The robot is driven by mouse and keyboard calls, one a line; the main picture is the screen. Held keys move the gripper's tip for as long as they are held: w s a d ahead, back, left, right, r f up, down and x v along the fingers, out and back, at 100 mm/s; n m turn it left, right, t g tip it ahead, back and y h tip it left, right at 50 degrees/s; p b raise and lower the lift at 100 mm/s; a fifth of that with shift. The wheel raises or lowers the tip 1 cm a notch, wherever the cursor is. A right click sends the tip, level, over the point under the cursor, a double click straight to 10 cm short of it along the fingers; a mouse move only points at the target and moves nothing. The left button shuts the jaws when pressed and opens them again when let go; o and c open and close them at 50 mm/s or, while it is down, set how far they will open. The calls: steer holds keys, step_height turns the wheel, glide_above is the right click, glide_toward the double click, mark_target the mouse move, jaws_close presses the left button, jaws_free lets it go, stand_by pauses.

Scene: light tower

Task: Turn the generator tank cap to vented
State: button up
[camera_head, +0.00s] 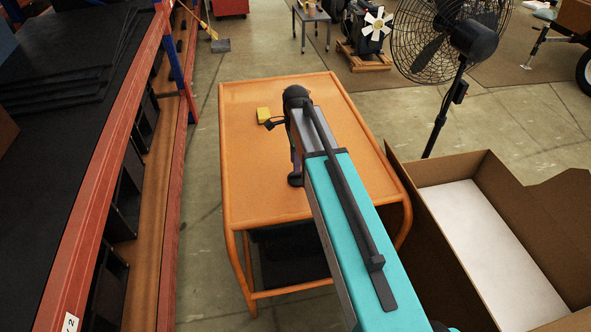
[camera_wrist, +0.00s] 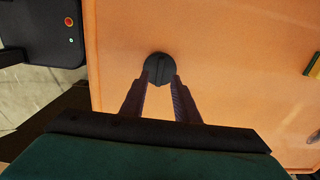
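A round black cap (camera_wrist: 160,67) with a raised ridge across it shows against an orange surface in the wrist view. The ridge runs nearly up and down in the picture. My gripper (camera_wrist: 161,78) is open, with one finger on each side of the cap's near part. I cannot tell whether the fingers touch it. No vent marking is readable. I cannot make out a generator tank around the cap.
The orange cart (camera_head: 245,180) stands below my arm, with a small yellow object (camera_head: 263,115) on its top. An open cardboard box (camera_head: 405,195) is at right, a black pedestal fan (camera_head: 440,110) behind it. Red-framed shelving (camera_head: 95,180) runs along the left.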

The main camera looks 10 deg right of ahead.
mark_target(297, 177)
steer(key=shift+f+p, duration=0.5)
steer(key=shift+f, duration=2.15)
jaws_close()
